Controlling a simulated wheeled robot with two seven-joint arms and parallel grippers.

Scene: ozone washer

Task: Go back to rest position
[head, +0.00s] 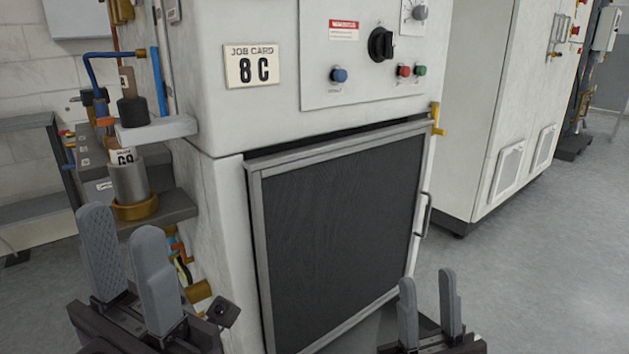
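My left gripper (131,262) is at the lower left, in front of the washer's left side. Its two grey fingers point up and stand apart with nothing between them. My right gripper (428,310) is at the lower right, in front of the washer door's lower right part. Its fingers also point up, apart and empty. The washer (220,110) is a white cabinet with a dark door panel (340,230) in a grey frame. The door appears slightly ajar or tilted in its opening; I cannot tell which.
A control panel (365,50) carries a black knob (381,44) and coloured buttons. Pipes and a metal cylinder (129,182) stick out at the washer's left side, close behind my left gripper. A second white cabinet (485,110) stands at right. Grey floor (550,270) is clear at right.

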